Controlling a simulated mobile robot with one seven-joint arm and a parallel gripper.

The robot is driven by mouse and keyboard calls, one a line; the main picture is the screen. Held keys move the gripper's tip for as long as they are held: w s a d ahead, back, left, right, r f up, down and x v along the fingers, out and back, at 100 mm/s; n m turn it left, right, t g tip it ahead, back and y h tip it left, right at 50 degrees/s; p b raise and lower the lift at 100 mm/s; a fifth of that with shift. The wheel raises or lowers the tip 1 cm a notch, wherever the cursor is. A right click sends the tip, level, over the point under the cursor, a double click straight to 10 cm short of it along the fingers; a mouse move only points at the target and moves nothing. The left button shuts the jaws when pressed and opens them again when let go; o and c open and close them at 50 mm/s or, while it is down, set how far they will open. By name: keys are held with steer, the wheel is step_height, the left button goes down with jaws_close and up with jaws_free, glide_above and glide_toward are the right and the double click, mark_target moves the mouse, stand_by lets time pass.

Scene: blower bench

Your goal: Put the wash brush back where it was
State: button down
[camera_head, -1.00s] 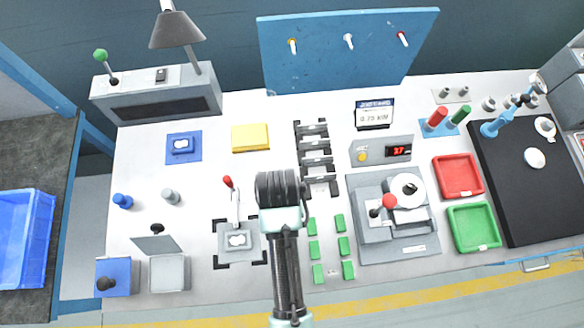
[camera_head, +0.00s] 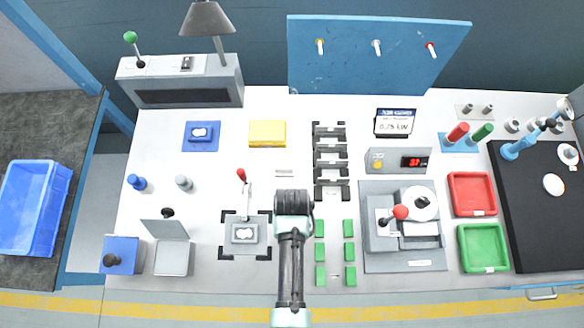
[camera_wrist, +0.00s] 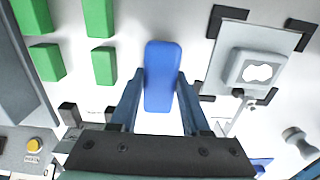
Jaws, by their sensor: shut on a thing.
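My gripper (camera_wrist: 160,84) is shut on a blue, rounded, oblong piece, which I take to be the wash brush (camera_wrist: 162,62). The piece points away between the two fingers, over the white bench. Whether it touches the bench I cannot tell. In the head view my gripper (camera_head: 292,208) is over the bench between the grey fixture and the green blocks; my wrist hides its fingers and the held piece. A small grey label strip (camera_head: 284,173) lies on the bench just behind it.
Green blocks (camera_head: 349,251) stand close to the right, and the grey fixture (camera_head: 244,233) with a red-knobbed lever is close to the left. A black slotted rack (camera_head: 330,160) stands behind right. A grey press (camera_head: 377,245) is further right. Bare bench lies behind left.

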steer(key=shift+f, duration=0.15)
steer(key=shift+c, duration=1.9)
jaws_free()
